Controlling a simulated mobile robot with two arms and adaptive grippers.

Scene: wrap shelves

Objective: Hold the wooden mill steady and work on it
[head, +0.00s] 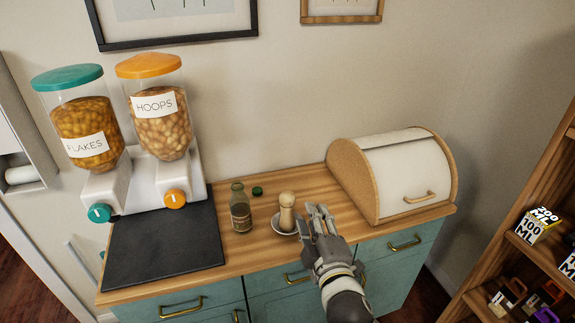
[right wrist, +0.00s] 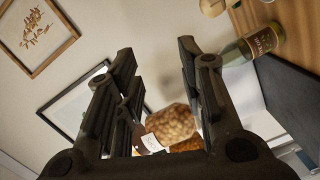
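The wooden mill (head: 287,214) stands upright on a small white saucer (head: 276,224) on the wooden counter in the head view. In the right wrist view, a pale wooden piece at the top edge, probably the mill (right wrist: 212,5), is cut off by the frame. My right gripper (head: 317,210) is just right of the mill, apart from it. In the right wrist view the right gripper (right wrist: 157,58) has its fingers spread, with nothing held between them. My left gripper is not in view.
A glass bottle (head: 240,212) stands left of the mill, with a green cap (head: 257,191) behind it. A dark mat (head: 165,245) and two cereal dispensers (head: 150,180) are at the left. A bread box (head: 405,175) stands at the right. Shelves (head: 545,240) are farther right.

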